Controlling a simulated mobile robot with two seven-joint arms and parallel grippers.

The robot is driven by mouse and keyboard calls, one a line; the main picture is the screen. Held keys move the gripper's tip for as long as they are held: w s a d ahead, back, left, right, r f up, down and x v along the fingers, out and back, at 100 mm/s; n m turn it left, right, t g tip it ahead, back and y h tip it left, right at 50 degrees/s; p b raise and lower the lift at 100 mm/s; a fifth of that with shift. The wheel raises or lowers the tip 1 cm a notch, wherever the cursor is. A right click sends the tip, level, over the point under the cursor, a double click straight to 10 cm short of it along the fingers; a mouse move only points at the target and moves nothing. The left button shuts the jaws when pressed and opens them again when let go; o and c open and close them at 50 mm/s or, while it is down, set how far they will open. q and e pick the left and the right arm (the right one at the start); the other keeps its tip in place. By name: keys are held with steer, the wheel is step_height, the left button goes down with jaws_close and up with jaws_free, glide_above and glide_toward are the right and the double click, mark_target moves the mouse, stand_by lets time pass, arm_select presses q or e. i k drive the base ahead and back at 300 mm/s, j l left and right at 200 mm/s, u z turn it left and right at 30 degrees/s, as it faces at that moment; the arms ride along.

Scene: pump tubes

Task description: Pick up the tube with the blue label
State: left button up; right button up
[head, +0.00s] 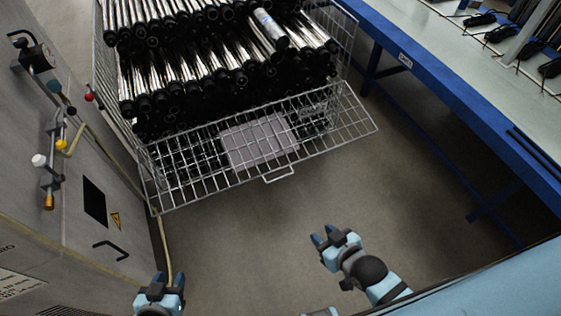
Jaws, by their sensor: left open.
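The tube with the blue label (268,27) lies on top of the pile at the upper right of the wire cage. It is silvery with a dark end cap facing me and a pale blue label near its far end. Other tubes lie against it. My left gripper (168,278) is open and empty at the bottom left, well below and left of the tube. My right gripper (322,235) looks open and empty over the floor, below and right of the cage. Neither gripper touches a tube.
The wire cage (345,118) holds many silvery tubes with black ends; its front panel is folded outward towards me. A grey cabinet (60,235) with valves stands at left. A blue-edged workbench (430,70) stands at right. The floor between is clear.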

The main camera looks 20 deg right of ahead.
mark_target(272, 30)
steer(key=l+u, duration=0.1)
steer(key=u, duration=0.35)
steer(key=l+u, duration=0.3)
steer(key=l, duration=0.2)
steer(key=i+l+u, duration=0.1)
steer(key=l+u, duration=0.25)
steer(key=l, duration=0.15)
steer(key=l+u, duration=0.1)
steer(key=l, duration=0.45)
steer(key=k+l+u, duration=0.1)
steer(key=l, duration=0.45)
